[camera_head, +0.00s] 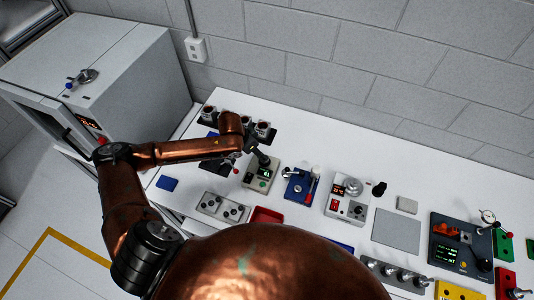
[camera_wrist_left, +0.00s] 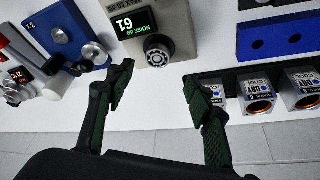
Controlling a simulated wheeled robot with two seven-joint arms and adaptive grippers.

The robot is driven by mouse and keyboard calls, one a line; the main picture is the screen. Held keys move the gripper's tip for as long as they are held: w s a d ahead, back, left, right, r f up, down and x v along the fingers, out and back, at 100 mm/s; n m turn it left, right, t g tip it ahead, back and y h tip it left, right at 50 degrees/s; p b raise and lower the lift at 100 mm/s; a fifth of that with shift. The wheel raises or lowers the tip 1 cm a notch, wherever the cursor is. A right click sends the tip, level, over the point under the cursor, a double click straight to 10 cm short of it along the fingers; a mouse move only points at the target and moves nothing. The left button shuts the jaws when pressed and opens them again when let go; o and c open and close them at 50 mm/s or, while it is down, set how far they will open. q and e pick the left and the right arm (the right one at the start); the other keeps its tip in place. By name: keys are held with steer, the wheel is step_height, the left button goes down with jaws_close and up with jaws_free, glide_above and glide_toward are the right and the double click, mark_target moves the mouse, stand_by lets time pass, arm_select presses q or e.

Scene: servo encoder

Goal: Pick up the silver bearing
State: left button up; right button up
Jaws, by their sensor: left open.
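A beige tester with a green "NOISE dB 61" display (camera_wrist_left: 130,22) stands on the white bench. A round ringed piece, which looks like the silver bearing (camera_wrist_left: 157,50), sits on its front end in the left wrist view. My left gripper (camera_wrist_left: 162,92) is open and empty, one finger to each side of the line to this piece, and apart from it. In the head view my left gripper (camera_head: 259,157) is over the tester (camera_head: 259,173), and the bearing cannot be made out there. My right gripper is not in view.
Blue fixtures (camera_head: 298,186) stand right of the tester. Dry-cool canisters (camera_wrist_left: 258,97) in a black rack and a blue block (camera_wrist_left: 280,38) are close to the gripper. A red tray (camera_head: 266,215) and a grey socket block (camera_head: 222,207) lie in front. A grey pad (camera_head: 396,232) lies right.

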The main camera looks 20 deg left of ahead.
arm_select(q)
steer(key=x, duration=0.1)
steer(key=p+x, duration=0.1)
steer(key=x, duration=0.1)
steer(key=shift+s+d+f, duration=0.1)
steer(key=shift+s+f, duration=0.05)
steer(key=shift+s, duration=0.15)
steer(key=x, duration=0.2)
steer(key=shift+w+d+f, duration=0.1)
steer(key=shift+w+f, duration=0.2)
steer(key=shift+w+d+f, duration=0.1)
steer(key=shift+f, duration=0.3)
steer(key=c, duration=1.2)
jaws_close()
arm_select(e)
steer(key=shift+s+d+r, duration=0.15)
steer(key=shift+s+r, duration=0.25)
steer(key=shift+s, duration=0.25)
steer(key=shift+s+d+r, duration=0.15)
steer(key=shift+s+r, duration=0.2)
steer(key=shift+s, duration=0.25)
arm_select(q)
steer(key=shift+r, duration=0.1)
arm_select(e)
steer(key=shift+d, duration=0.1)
